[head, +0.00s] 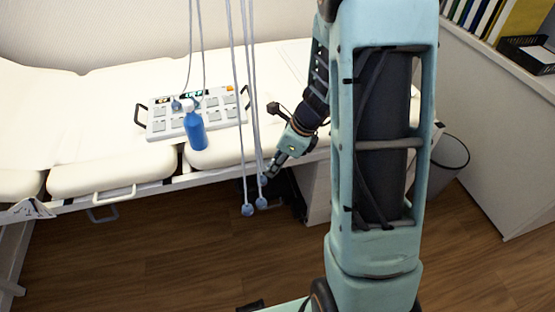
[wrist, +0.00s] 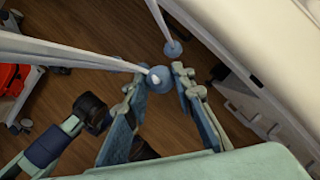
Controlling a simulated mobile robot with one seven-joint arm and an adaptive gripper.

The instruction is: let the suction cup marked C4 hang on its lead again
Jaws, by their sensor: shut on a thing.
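My gripper (head: 268,172) is low in front of the couch. It is shut on a blue-grey suction cup (head: 263,181) at the end of a pale lead. In the wrist view this cup (wrist: 159,80) sits between the two fingertips (wrist: 160,82), with its lead running off to the upper left. Two more suction cups hang free on their leads: one (head: 247,209) to the left and one (head: 260,203) just below the held cup. Another cup (wrist: 172,49) shows beyond the fingers in the wrist view. I cannot read any C4 mark.
More leads come down to the panel. A bin (head: 452,155) and a white cabinet (head: 500,165) stand at the right. Wooden floor is open in front.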

